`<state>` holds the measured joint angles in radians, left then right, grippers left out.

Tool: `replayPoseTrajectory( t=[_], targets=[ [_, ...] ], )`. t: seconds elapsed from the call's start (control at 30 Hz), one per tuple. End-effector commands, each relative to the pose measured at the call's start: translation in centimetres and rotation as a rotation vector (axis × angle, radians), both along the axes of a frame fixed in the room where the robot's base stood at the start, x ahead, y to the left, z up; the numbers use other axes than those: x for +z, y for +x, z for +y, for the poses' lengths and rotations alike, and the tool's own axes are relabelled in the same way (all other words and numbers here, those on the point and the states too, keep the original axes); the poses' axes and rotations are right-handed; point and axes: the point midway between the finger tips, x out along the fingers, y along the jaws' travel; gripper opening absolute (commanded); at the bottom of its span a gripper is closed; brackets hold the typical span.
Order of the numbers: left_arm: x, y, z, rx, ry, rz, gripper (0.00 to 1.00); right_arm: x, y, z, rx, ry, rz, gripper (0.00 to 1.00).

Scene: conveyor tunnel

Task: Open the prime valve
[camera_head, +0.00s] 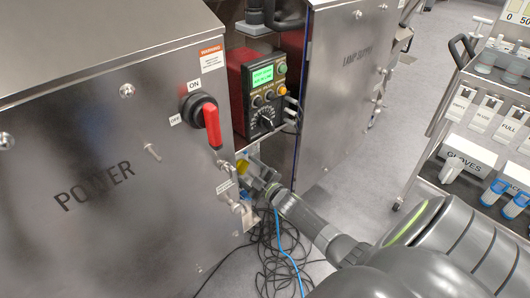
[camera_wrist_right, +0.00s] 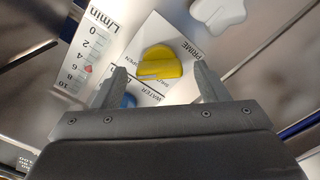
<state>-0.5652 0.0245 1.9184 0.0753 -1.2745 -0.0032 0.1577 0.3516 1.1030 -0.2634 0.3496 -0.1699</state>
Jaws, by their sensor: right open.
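The yellow prime valve handle (camera_wrist_right: 160,63) is on a white panel with an upside-down PRIME label beside it in the right wrist view. It also shows small in the head view (camera_head: 242,166), partly hidden by my gripper. My right gripper (camera_wrist_right: 159,76) is open, with its two fingers apart on either side of the yellow handle's near side. I cannot tell whether they touch it. In the head view the right gripper (camera_head: 253,171) reaches into the gap between the cabinets. My left gripper is not in view.
A blue handle (camera_wrist_right: 127,100) by a WATER label is partly hidden by my gripper, and a flow scale (camera_wrist_right: 88,50) is at left. The POWER cabinet (camera_head: 95,190) and LAMP SUPPLY cabinet (camera_head: 340,90) flank the gap. Cables (camera_head: 272,255) lie on the floor; a cart (camera_head: 480,130) is right.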

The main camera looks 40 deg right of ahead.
Motion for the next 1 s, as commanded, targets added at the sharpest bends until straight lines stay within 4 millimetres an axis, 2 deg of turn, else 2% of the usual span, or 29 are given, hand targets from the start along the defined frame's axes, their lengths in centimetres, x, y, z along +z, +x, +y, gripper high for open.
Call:
replayPoseTrajectory(
  t=[0.3,0.7,0.83,1.0],
  targets=[
    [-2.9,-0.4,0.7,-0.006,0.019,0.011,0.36,0.0,-6.1,-0.5,-0.001,-0.001,0.003,0.67],
    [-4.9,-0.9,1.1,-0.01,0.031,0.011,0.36,0.0,-14.4,-1.1,-0.001,0.001,0.004,0.67],
    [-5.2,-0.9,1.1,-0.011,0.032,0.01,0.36,0.0,-15.9,-1.2,-0.001,0.0,0.002,0.67],
    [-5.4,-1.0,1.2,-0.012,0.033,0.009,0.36,0.0,-16.7,-1.3,-0.001,0.001,0.002,0.67]
  ],
)
